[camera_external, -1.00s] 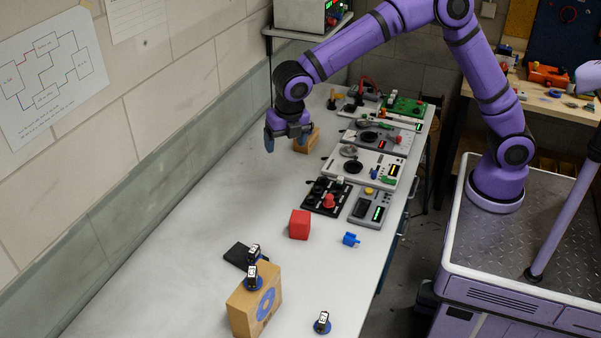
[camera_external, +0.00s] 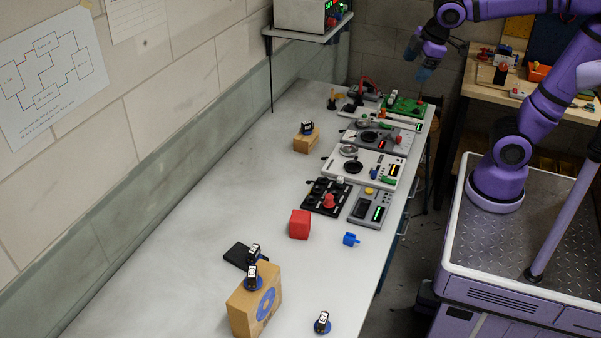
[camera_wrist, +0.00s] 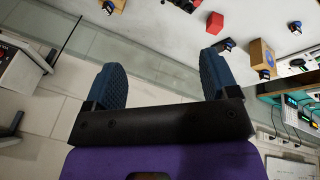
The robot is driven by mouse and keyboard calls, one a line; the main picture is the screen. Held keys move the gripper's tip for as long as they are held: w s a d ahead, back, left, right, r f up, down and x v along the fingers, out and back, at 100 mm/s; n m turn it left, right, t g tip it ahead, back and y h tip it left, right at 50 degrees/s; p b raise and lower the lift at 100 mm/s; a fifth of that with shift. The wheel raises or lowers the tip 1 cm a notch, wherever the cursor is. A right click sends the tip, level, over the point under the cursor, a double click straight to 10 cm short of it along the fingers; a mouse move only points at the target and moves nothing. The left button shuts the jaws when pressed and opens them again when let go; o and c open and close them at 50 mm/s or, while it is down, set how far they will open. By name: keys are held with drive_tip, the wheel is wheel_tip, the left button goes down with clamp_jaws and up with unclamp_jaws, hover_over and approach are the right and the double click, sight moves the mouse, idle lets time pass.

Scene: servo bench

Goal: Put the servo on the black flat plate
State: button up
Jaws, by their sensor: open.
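The black flat plate (camera_external: 236,252) lies on the white bench, behind the cardboard box. Several small black servos with white labels show. One servo (camera_external: 254,250) is at the plate's right end; whether it rests on it is unclear. Another servo (camera_external: 251,277) is at the box top, one (camera_external: 322,322) stands on the bench near the front, and one (camera_external: 308,128) sits on a small wooden block. My gripper (camera_external: 418,63) is raised beyond the bench's far right end, away from all of them. In the wrist view my gripper (camera_wrist: 163,82) is open, with nothing between its fingers.
A cardboard box (camera_external: 243,312), a red cube (camera_external: 300,225) and a blue piece (camera_external: 350,239) stand on the bench. The wooden block (camera_external: 305,143) is farther back. Several device panels (camera_external: 362,170) line the right edge. The bench's left side is clear.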

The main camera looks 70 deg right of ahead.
drive_tip(key=s+d+f+m, duration=0.1)
drive_tip(key=s+d+m, duration=0.1)
drive_tip(key=s, duration=0.3)
drive_tip(key=s+d+f+m+t, duration=0.1)
drive_tip(key=s+d+f+m, duration=0.1)
drive_tip(key=s+m, duration=0.3)
drive_tip(key=shift+s+d+f+y, duration=0.2)
drive_tip(key=shift+s+d+y, duration=0.2)
drive_tip(key=shift+s, duration=0.15)
